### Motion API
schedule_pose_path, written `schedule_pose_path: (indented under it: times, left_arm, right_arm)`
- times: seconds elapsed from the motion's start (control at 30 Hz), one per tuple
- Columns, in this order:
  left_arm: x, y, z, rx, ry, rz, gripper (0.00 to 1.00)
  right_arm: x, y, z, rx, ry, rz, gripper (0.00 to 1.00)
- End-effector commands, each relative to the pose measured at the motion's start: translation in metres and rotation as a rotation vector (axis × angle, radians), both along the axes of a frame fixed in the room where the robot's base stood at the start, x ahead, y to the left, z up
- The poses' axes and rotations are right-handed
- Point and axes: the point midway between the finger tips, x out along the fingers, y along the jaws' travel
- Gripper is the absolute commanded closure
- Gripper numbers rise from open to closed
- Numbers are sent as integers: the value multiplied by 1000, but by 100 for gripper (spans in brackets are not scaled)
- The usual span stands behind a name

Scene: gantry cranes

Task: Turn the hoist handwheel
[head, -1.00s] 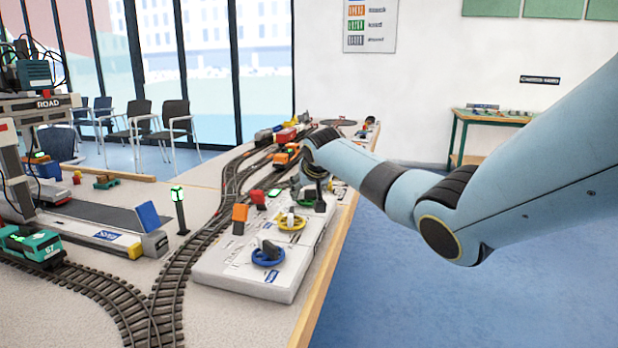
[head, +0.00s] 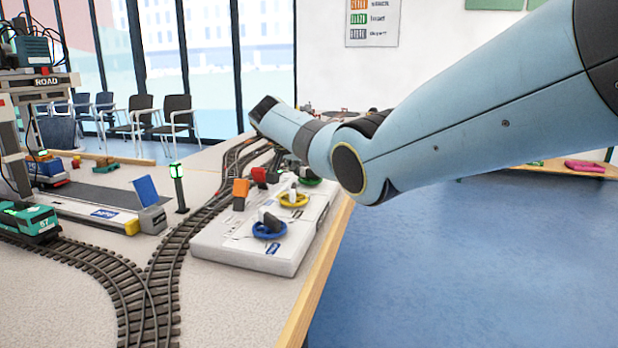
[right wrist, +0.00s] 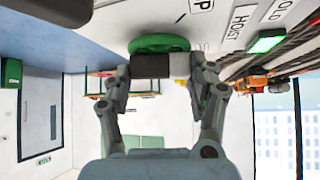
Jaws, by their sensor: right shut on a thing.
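The hoist handwheel is a green wheel (right wrist: 158,43) beside a HOIST label in the right wrist view. In the head view its green rim (head: 309,181) shows in part at the far end of the white control panel (head: 245,250), under my arm. My right gripper (right wrist: 163,66) is shut on the wheel's dark and pale grip bar (right wrist: 150,66), with a finger on either side. In the head view my forearm hides most of this gripper. A yellow wheel (head: 294,200) and a blue wheel (head: 269,229) sit nearer on the panel. My left gripper is out of view.
A green signal post (head: 178,185) and a teal locomotive (head: 30,222) are further left.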

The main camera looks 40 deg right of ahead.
Motion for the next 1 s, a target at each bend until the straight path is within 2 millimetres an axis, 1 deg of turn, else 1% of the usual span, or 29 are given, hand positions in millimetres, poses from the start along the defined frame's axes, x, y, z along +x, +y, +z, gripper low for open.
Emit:
schedule_pose_path:
  times: [0.03, 0.13, 0.6, 0.63, 0.8, 0.83, 1.0]
  left_arm:
    - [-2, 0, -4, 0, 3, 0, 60]
    - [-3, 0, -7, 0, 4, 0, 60]
    - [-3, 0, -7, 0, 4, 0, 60]
    - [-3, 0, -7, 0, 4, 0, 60]
    - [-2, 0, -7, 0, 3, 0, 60]
    - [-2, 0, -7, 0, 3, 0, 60]
    - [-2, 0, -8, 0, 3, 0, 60]
  right_arm:
    - [0, 1, -3, 2, 1, -12, 74]
    - [1, 1, -2, 3, 0, -30, 74]
    - [0, 1, 0, 3, 1, -44, 74]
    - [0, 1, 0, 3, 1, -44, 41]
    - [0, 1, 0, 3, 1, -44, 19]
    - [0, 1, 0, 2, 0, -44, 17]
    - [0, 0, 0, 2, 0, -44, 17]
